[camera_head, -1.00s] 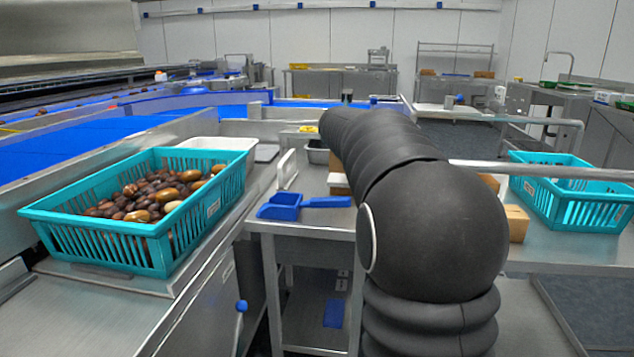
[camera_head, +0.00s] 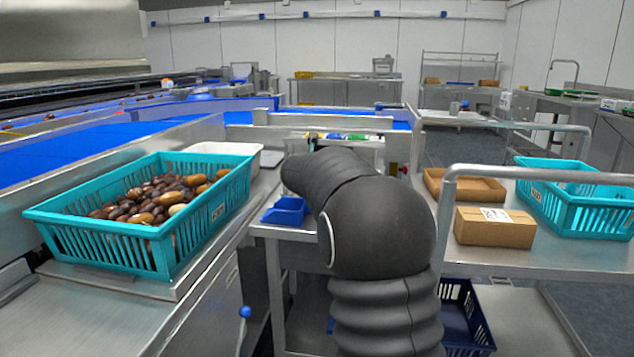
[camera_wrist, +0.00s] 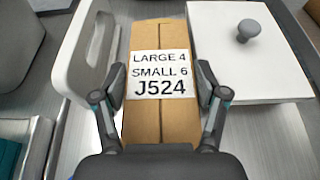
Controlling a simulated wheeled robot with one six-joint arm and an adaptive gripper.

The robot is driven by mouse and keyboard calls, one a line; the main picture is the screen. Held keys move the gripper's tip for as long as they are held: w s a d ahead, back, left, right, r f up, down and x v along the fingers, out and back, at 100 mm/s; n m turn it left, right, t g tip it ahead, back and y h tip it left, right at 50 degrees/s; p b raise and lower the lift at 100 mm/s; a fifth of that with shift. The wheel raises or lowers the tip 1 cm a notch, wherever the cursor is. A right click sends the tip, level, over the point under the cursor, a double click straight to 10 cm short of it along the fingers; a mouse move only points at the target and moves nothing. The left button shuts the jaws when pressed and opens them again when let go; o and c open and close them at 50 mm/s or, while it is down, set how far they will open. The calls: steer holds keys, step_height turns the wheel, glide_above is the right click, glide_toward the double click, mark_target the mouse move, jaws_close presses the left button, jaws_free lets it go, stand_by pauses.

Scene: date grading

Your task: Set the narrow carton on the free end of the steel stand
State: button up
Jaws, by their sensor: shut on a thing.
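The narrow carton (camera_wrist: 160,122) is brown cardboard with a white label reading "LARGE 4 SMALL 6 J524". In the wrist view my gripper (camera_wrist: 162,88) is shut on it, one finger against each long side. A steel surface (camera_wrist: 285,140) shows beside and below the carton; I cannot tell whether the carton touches it. In the head view my arm hides the gripper and the carton. Steel tops show there at right (camera_head: 545,262), but I cannot tell which one is the stand or where its free end lies.
The wrist view has a white lidded box (camera_wrist: 225,55) close right and a white handled piece (camera_wrist: 85,60) close left. The head view has a teal date basket (camera_head: 110,245), a blue scoop (camera_head: 285,211), a labelled carton (camera_head: 495,228), an open box (camera_head: 463,186) and another teal basket (camera_head: 575,215).

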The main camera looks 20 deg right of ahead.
steer(key=shift+f, duration=0.1)
steer(key=o, duration=1.4)
steer(key=shift+v, duration=6.05)
